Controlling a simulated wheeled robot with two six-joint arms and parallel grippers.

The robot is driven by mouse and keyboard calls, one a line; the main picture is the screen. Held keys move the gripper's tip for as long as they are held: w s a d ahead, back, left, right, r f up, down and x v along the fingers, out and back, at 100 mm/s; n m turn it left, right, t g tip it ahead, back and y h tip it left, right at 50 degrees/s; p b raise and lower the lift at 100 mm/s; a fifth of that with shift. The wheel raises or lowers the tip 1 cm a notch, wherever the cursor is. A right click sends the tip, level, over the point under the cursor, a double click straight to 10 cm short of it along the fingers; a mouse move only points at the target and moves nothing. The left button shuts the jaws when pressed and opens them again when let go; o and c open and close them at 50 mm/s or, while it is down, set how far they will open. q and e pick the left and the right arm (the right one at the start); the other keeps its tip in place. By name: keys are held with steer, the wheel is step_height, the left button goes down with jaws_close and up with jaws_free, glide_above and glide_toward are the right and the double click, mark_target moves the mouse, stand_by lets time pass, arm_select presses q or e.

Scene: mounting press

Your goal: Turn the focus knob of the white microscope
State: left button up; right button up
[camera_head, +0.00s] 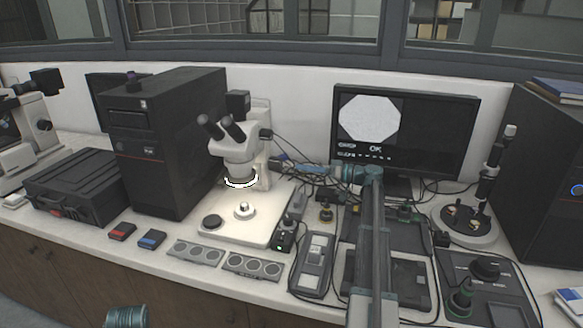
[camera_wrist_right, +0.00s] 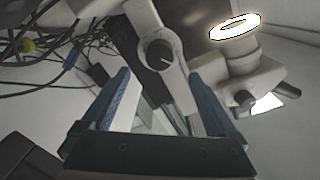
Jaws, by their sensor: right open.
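The white microscope (camera_head: 233,148) stands upright on its white base plate (camera_head: 230,227) left of centre, with two dark eyepieces and a lit ring under its head. In the right wrist view the microscope head (camera_wrist_right: 250,75) shows tilted at the right. A round black knob with a white line (camera_wrist_right: 158,54) sits on its stand there. My right gripper (camera_head: 280,163) reaches in from the right, close to the stand. Its two blue fingers (camera_wrist_right: 158,75) are open and empty, with the knob between their tips in the picture. Whether they touch it, I cannot tell. My left gripper is out of view.
A black computer tower (camera_head: 165,140) stands left of the microscope. A monitor (camera_head: 405,125) stands behind my right arm. Cables (camera_head: 310,168) run beside the gripper. Slide holders (camera_head: 195,252) and a grey controller (camera_head: 314,265) lie near the front edge.

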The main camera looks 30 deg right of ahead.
mark_target(281, 165)
steer(key=shift+v, duration=1.8)
steer(key=shift+w, duration=0.1)
steer(key=x, duration=1.3)
steer(key=shift+w+a, duration=0.3)
steer(key=shift+w, duration=0.1)
steer(key=m, duration=0.2)
steer(key=shift+m, duration=0.4)
steer(key=m, duration=0.5)
steer(key=shift+m, duration=0.4)
steer(key=m, duration=0.4)
steer(key=shift+m, duration=0.3)
steer(key=shift+r+m, duration=0.1)
steer(key=shift+m, duration=1.4)
